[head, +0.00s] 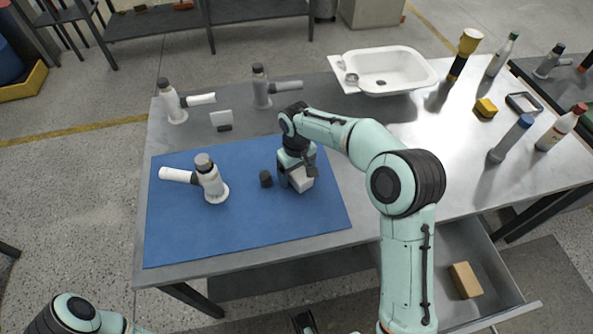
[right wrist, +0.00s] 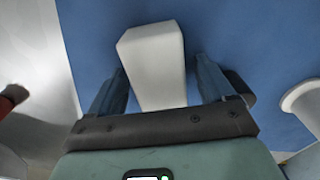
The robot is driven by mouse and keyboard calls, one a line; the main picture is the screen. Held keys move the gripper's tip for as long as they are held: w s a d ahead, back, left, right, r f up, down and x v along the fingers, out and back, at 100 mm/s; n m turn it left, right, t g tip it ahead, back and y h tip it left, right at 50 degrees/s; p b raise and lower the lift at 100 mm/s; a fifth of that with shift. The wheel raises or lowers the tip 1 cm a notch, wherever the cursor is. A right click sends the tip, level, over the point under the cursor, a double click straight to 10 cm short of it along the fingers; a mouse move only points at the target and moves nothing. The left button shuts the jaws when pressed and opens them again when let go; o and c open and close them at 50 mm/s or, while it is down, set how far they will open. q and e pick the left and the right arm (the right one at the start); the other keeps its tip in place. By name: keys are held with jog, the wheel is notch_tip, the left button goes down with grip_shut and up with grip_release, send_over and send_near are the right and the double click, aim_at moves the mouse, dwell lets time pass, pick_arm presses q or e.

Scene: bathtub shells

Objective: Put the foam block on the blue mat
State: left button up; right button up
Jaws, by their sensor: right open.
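The foam block appears to be the pale block (head: 301,181) that sits on the blue mat (head: 250,240), near its right side. My right gripper (head: 296,176) is down over it. In the right wrist view the pale block (right wrist: 153,58) lies between the two fingers of the gripper (right wrist: 160,80), with a gap on each side. The gripper is open. The head view partly hides the block behind the gripper.
A white-and-grey fitting (head: 213,185) stands on the mat further left. Behind are more fittings (head: 173,105) and a white sink (head: 385,70). Bottles (head: 510,138) stand at the right. An open drawer holds a tan block (head: 465,280).

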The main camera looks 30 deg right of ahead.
notch_tip(320, 180, up, 12)
jog(key=p, duration=0.1)
jog(key=shift+r+p, duration=0.2)
jog(key=shift+p, duration=0.2)
dwell(0.4)
